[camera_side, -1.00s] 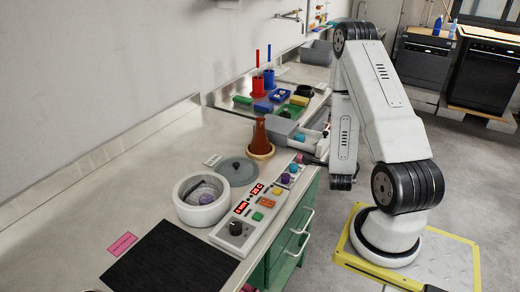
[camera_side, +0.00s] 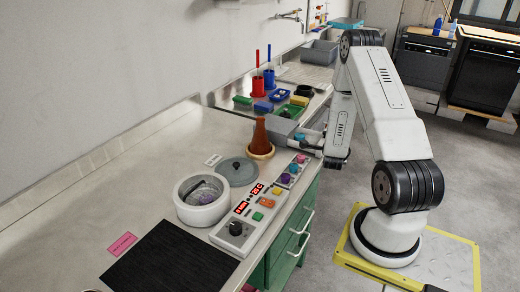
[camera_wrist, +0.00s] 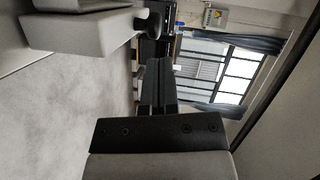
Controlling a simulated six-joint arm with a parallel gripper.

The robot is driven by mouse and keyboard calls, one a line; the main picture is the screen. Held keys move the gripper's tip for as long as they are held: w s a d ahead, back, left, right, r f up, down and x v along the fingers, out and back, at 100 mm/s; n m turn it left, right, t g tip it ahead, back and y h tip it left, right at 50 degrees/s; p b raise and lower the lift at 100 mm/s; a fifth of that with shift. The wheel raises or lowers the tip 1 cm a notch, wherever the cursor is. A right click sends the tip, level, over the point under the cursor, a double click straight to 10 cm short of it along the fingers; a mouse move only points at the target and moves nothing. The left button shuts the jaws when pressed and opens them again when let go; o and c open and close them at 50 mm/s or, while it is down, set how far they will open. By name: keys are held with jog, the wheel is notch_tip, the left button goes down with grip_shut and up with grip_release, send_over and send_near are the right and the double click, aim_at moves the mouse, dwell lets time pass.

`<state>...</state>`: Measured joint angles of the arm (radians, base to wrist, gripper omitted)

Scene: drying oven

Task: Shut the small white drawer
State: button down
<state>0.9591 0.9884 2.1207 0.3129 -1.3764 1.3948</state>
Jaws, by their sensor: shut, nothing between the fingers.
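The small white drawer (camera_side: 307,139) sits at the right side of the grey box (camera_side: 281,129), near the bench's right edge in the side view. Part of it is hidden by my arm, so I cannot tell exactly how far out it is. My gripper (camera_side: 318,149) is beside the drawer's outer end; whether it touches is unclear. In the wrist view my gripper (camera_wrist: 157,82) is shut and empty, with its dark fingers together. A pale block-like part (camera_wrist: 82,32) at upper left there may be the drawer.
A brown flask (camera_side: 259,135) stands left of the box. Open floor lies right of the bench.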

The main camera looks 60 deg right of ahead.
aim_at(314, 152)
jog(key=shift+w+d+f, duration=0.15)
jog(key=shift+w+d, duration=0.1)
jog(key=shift+w, duration=0.3)
jog(key=shift+w, duration=0.1)
jog(key=w, duration=0.8)
jog(key=shift+s, duration=0.2)
jog(key=shift+s+a+r, duration=0.25)
jog(key=shift+s+a, duration=0.2)
jog(key=shift+s, duration=0.25)
jog(key=shift+s+a+r, duration=0.15)
jog(key=shift+s+a, duration=0.1)
jog(key=shift+s, duration=0.2)
jog(key=shift+s+a+r, duration=0.1)
jog(key=shift+s+a, duration=0.1)
jog(key=shift+s, duration=0.25)
jog(key=v, duration=1)
jog(key=shift+w, duration=0.1)
